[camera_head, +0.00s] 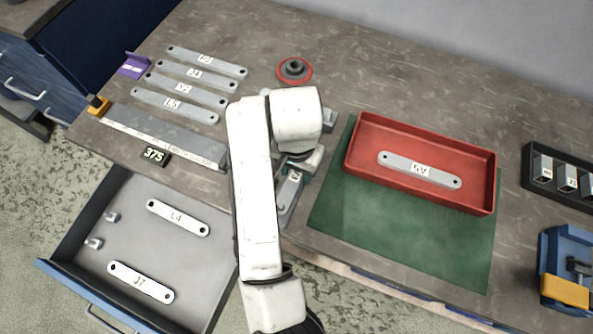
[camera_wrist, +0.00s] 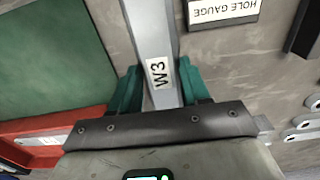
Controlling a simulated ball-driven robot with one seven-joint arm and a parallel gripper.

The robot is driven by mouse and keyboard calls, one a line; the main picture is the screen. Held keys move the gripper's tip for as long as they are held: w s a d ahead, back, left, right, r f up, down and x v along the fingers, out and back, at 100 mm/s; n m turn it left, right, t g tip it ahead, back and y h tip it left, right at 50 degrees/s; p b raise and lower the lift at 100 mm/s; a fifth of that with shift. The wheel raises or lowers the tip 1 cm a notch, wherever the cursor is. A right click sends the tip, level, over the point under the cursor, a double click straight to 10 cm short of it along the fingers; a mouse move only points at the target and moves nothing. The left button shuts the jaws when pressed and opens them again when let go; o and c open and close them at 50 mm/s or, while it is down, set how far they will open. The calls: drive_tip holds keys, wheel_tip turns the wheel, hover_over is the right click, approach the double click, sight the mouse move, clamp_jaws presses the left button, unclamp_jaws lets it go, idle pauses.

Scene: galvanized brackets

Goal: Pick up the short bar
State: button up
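A grey metal bar (camera_head: 289,190) lies under my gripper in the head view, mostly hidden by the arm. In the wrist view this bar (camera_wrist: 150,35) carries the label W3 and runs between the two teal fingers of my gripper (camera_wrist: 162,88). The fingertips are close to its two sides; whether they press on it I cannot tell. Other labelled bars show in the head view: a row at the back left (camera_head: 182,88), L4 (camera_head: 193,225) and J7 (camera_head: 125,274) in the open drawer (camera_head: 62,243), and one in the red tray (camera_head: 397,160).
The red tray (camera_head: 488,207) stands on a green mat (camera_head: 345,225) to the right. A long grey block (camera_head: 185,142) lies at the left. A red-ringed round part (camera_head: 294,70) is behind my arm. A black holder (camera_head: 530,178) and blue tool (camera_head: 560,260) are far right.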

clamp_jaws()
drive_tip(key=shift+r, duration=0.15)
